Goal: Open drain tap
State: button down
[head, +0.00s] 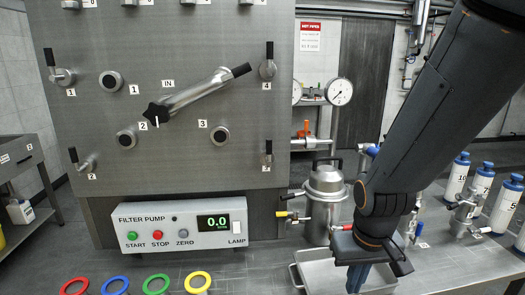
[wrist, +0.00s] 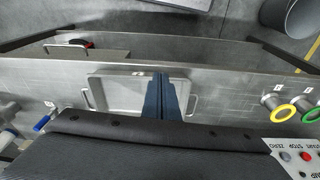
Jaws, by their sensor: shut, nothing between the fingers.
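A steel lidded vessel (head: 325,195) stands on the bench right of the panel. A small tap with a yellow lever (head: 283,214) sticks out of its left side. A red lever (head: 342,228) shows low on its front, partly behind my arm. No label tells me which one is the drain tap. My gripper (head: 357,279) has its blue fingers together, pointing down over a metal tray (head: 300,270) in front of the vessel. In the wrist view the shut fingers (wrist: 165,97) are above the tray (wrist: 110,92), with nothing between them. A blue-handled tap (wrist: 42,122) shows at the left there.
A steel panel with numbered valves (head: 165,95) and a filter pump box (head: 180,226) stand at left. Blue-and-white bottles (head: 483,182) and small metal fittings (head: 465,211) stand at right. The bench front edge runs close past the tray.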

aim_at(346, 228)
jog(key=z, duration=0.2)
jog(key=k, duration=1.15)
jog(key=z, duration=0.75)
jog(key=i, duration=1.3)
jog(key=u, duration=0.9)
jog(key=i, duration=0.3)
jog(key=u, duration=0.3)
